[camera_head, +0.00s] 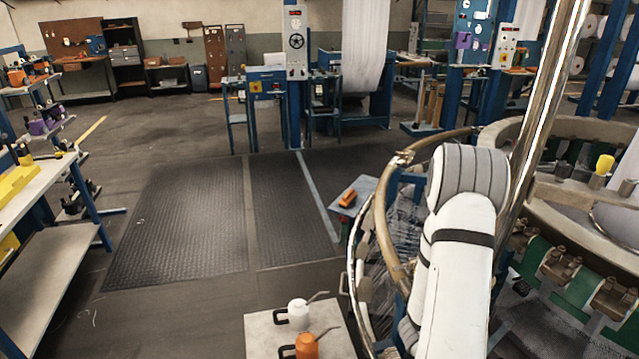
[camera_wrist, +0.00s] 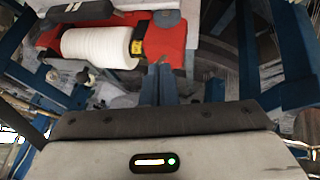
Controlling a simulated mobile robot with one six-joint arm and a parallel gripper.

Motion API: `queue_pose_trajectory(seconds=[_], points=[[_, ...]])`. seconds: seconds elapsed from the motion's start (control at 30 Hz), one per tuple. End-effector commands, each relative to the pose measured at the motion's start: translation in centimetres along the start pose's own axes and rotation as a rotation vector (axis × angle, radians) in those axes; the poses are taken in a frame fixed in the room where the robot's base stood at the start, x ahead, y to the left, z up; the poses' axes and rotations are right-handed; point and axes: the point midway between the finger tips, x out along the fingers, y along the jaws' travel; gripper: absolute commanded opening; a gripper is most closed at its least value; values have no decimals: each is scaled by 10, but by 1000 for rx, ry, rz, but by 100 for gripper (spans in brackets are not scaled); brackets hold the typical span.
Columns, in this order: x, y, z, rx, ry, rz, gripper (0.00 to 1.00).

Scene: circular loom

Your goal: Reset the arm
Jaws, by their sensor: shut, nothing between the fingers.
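My arm (camera_head: 461,245), white with grey and black bands, reaches forward over the loom's curved rail in the head view. Its gripper is hidden there. In the wrist view my gripper (camera_wrist: 159,68) shows above its grey housing, with its narrow fingers together and nothing held. Beyond the fingertips is a white thread spool (camera_wrist: 97,46) lying sideways in a red holder (camera_wrist: 172,47). The fingers appear apart from the spool, though the exact gap cannot be told.
The circular loom (camera_head: 562,215) stands close on the right, with a curved brass rail (camera_head: 381,213) beside my arm. A shiny post (camera_head: 541,110) rises just right of the arm. A white oil can (camera_head: 299,314) and an orange one (camera_head: 307,346) stand at front. Floor mats (camera_head: 190,225) lie clear at left.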

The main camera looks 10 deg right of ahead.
Motion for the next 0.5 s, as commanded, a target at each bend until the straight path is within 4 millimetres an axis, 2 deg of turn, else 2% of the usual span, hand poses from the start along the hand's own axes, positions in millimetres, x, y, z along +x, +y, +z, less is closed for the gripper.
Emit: queue_pose_trajectory(seconds=[0.07,0.17,0.3,0.4,0.5], points=[[-6,-11,-3,-6,2,-40,0],[-26,-37,-9,-27,-3,-147,0],[-77,-85,-11,-107,-25,-358,0],[-121,-110,-6,-189,-46,-497,0],[-165,-124,3,-287,-65,-613,0]])
